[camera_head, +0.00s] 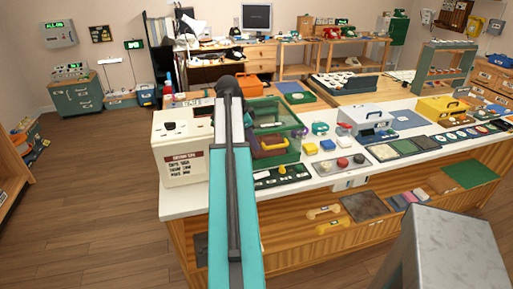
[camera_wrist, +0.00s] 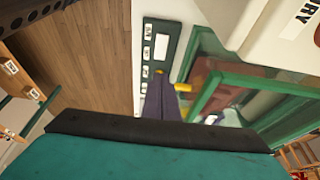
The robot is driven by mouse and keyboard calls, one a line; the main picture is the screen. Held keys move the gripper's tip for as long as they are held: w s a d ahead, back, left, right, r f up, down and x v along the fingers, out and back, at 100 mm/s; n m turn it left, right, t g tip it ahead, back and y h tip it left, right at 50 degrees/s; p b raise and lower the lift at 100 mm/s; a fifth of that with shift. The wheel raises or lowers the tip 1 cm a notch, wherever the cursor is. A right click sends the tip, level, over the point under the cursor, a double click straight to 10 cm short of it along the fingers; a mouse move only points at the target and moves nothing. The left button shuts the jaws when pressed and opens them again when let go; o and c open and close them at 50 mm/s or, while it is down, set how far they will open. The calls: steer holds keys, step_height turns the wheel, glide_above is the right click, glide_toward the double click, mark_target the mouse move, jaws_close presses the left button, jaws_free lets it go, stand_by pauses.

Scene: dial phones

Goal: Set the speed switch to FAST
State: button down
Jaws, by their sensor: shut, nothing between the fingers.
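A dark green strip panel with a row of white label tiles (camera_wrist: 174,40) lies just beyond my gripper in the wrist view. The tiles' words are too small to read. What looks like the same panel (camera_head: 283,176) lies at the counter's front edge in the head view. My gripper (camera_wrist: 160,84) is shut and empty, its dark fingers over the panel's near end. A small yellow piece (camera_wrist: 160,71) shows at the fingertips; I cannot tell if they touch. I cannot make out which part is the speed switch or its setting. My arm hides the gripper in the head view.
A green-framed clear case (camera_head: 295,122) stands behind the panel. Coloured buttons and a yellow case (camera_head: 442,107) are farther right on the white counter. The wooden floor at left is open.

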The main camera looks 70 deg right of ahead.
steer(key=p, duration=0.2)
glide_above(265, 172)
steer(key=w+a, duration=0.1)
steer(key=f, duration=0.8)
steer(key=shift+w+a+f, duration=0.15)
steer(key=shift+a+f, duration=0.05)
steer(key=shift+f, duration=0.1)
steer(key=shift+w+a+p+x, duration=0.15)
steer(key=shift+p+x, duration=0.3)
steer(key=shift+x, duration=0.6)
steer(key=shift+w+a+p+x, duration=0.15)
steer(key=shift+p+x, duration=0.3)
steer(key=shift+x, duration=0.6)
steer(key=shift+f, duration=0.15)
